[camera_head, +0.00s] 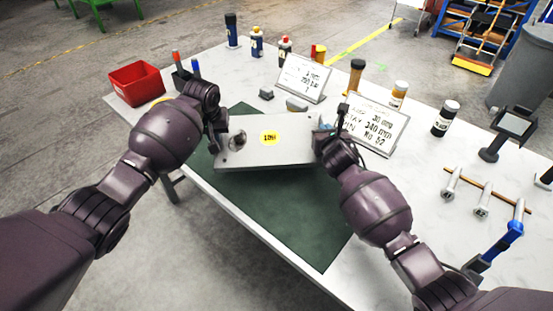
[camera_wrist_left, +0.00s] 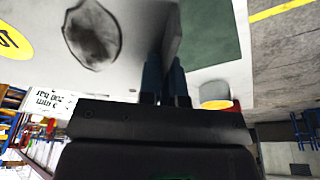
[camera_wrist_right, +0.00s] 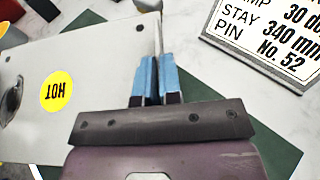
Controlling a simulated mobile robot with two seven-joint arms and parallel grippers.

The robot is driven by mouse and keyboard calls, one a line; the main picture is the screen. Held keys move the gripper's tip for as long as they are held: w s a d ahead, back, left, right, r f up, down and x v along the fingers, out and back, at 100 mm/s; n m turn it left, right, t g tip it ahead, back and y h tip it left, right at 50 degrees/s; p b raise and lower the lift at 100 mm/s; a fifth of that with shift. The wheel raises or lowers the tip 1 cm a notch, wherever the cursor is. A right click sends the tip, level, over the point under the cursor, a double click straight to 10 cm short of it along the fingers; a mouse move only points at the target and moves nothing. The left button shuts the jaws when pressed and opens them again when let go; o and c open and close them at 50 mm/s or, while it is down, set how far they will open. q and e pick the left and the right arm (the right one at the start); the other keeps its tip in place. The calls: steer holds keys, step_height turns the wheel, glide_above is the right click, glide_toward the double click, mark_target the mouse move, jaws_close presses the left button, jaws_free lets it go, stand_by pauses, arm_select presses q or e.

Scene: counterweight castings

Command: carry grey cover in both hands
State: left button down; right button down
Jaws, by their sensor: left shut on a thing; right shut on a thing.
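The grey cover (camera_head: 265,152) is a flat plate with a round yellow HOT sticker (camera_head: 269,138) and a dark round fitting (camera_head: 237,140) near its left end. It is above the green mat (camera_head: 290,218); whether it touches the mat is hard to tell. My left gripper (camera_head: 218,143) is shut on its left edge, and the blue fingers pinch the edge in the left wrist view (camera_wrist_left: 165,78). My right gripper (camera_head: 322,140) is shut on its right edge, with blue fingers either side of that edge in the right wrist view (camera_wrist_right: 157,75).
Two lettered signs (camera_head: 303,77) (camera_head: 374,124) stand behind the cover. Several bottles line the table's back, with a red bin (camera_head: 137,83) at the far left. A small dark stand (camera_head: 508,130) and metal pins on a wooden rod (camera_head: 483,192) are at right. The front mat is clear.

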arm_select(q)
steer(key=shift+w+d+r, duration=0.1)
arm_select(e)
steer(key=shift+w+d+r, duration=0.1)
